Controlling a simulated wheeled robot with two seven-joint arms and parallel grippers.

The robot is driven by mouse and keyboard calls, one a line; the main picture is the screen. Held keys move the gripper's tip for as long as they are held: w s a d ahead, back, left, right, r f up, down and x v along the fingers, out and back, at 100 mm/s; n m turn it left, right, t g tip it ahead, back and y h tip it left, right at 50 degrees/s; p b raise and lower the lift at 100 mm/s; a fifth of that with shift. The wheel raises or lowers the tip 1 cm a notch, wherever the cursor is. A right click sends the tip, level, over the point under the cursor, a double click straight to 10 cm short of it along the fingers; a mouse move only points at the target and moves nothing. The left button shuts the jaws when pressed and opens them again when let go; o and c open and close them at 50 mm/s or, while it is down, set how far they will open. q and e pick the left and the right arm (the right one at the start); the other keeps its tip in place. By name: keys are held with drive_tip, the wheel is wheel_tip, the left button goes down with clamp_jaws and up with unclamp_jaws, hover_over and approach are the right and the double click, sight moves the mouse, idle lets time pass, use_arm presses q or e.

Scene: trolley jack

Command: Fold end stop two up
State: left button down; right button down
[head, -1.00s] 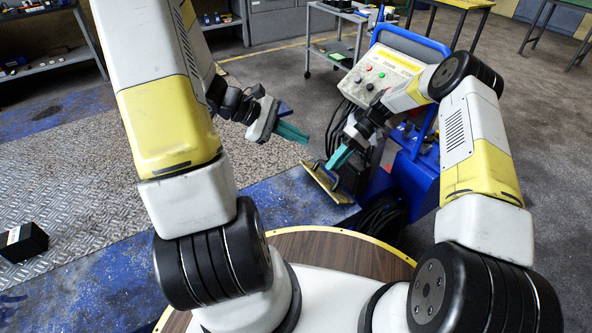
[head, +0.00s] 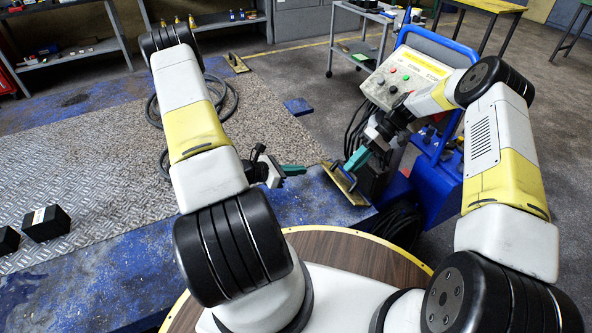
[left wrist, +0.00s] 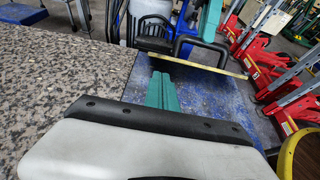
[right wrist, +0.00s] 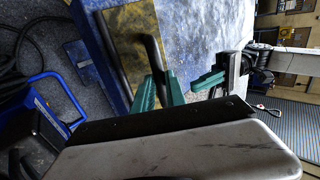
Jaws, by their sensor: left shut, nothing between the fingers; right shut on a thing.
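An end stop, a yellow plate (head: 346,187) with a dark handle, sits at the end of the blue track. My right gripper (head: 352,163) is shut on its handle (right wrist: 152,52). In the left wrist view the plate (left wrist: 190,57) shows as a thin, slightly sloping edge over the blue surface, handle above; its exact angle is unclear. My left gripper (head: 300,170) is shut and empty, left of the end stop and apart from it. Its fingers also show in the right wrist view (right wrist: 207,83). A second yellow plate with a handle (head: 236,63) lies at the back.
A blue machine with a control panel (head: 400,80) and hanging cables stands close to my right arm. Black blocks (head: 46,223) sit on the tread plate (head: 110,170) at left. A black hose (head: 225,98) lies behind my left arm. A small blue plate (head: 298,106) lies on the floor.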

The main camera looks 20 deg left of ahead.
use_arm(q)
drive_tip(key=x, duration=0.6)
drive_tip(key=shift+w+d, duration=0.15)
drive_tip(key=shift+d, duration=0.05)
use_arm(e)
drive_tip(key=shift+d+f, duration=0.1)
